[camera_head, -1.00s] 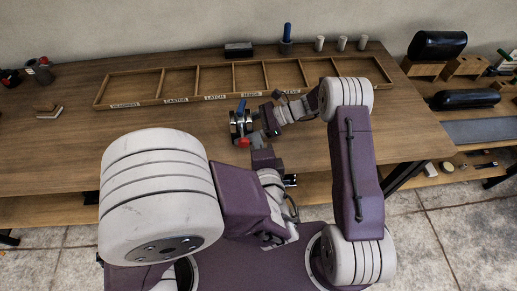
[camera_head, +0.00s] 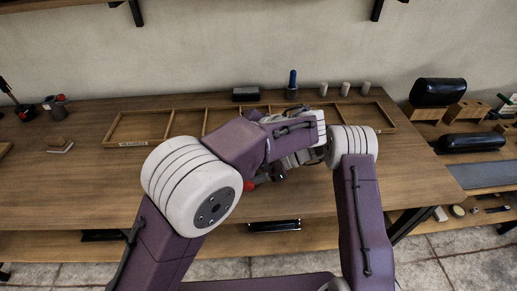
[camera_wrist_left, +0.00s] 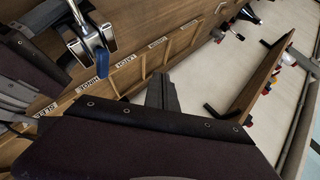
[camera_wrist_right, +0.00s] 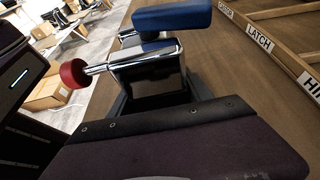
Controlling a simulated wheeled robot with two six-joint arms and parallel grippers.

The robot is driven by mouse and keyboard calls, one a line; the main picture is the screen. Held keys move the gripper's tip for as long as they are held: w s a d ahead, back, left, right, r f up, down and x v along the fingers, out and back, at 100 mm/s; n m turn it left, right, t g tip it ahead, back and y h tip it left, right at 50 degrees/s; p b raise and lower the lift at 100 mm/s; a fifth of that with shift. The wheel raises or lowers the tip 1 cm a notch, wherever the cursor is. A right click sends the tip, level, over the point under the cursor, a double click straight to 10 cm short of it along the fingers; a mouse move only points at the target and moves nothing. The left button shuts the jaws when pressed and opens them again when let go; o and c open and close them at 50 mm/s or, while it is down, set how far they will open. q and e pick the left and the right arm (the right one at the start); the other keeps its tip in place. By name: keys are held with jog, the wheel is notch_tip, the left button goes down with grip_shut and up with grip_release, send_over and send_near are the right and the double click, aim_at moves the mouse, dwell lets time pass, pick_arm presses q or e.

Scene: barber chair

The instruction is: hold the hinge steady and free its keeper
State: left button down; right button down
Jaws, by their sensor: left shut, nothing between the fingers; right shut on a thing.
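The hinge is a chrome block with a blue lever and a red knob on a chrome rod. In the right wrist view the chrome block (camera_wrist_right: 148,72) sits at my right gripper (camera_wrist_right: 150,103), which is shut on it. Its blue lever (camera_wrist_right: 172,16) is at the top and its red knob (camera_wrist_right: 73,74) sticks out left. In the head view my left arm hides most of the hinge; the red knob (camera_head: 250,185) shows. In the left wrist view the hinge (camera_wrist_left: 90,42) is upper left, apart from my left gripper (camera_wrist_left: 161,92), which is shut and empty.
A wooden divided tray (camera_head: 140,129) with labels lies across the bench behind my arms; its LATCH label (camera_wrist_right: 259,39) shows in the right wrist view. A blue-handled tool (camera_head: 292,80), a dark block (camera_head: 246,94) and several pale cylinders stand behind it. The bench's left front is clear.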

pick_arm(q)
jog(key=s+d+n+g+h, duration=0.2)
jog(key=s+d+h, duration=0.15)
jog(key=d, duration=0.65)
pick_arm(e)
jog(key=shift+s, duration=0.1)
pick_arm(q)
jog(key=x, duration=1)
jog(key=shift+w+d+h, duration=0.25)
jog(key=shift+w+h, duration=0.1)
jog(key=shift+h, duration=0.1)
jog(key=shift+w+a+n+y, duration=0.4)
jog(key=shift+w+a+n, duration=0.1)
jog(key=shift+n, duration=0.1)
jog(key=shift+w+a, duration=0.25)
jog(key=shift+a, duration=0.05)
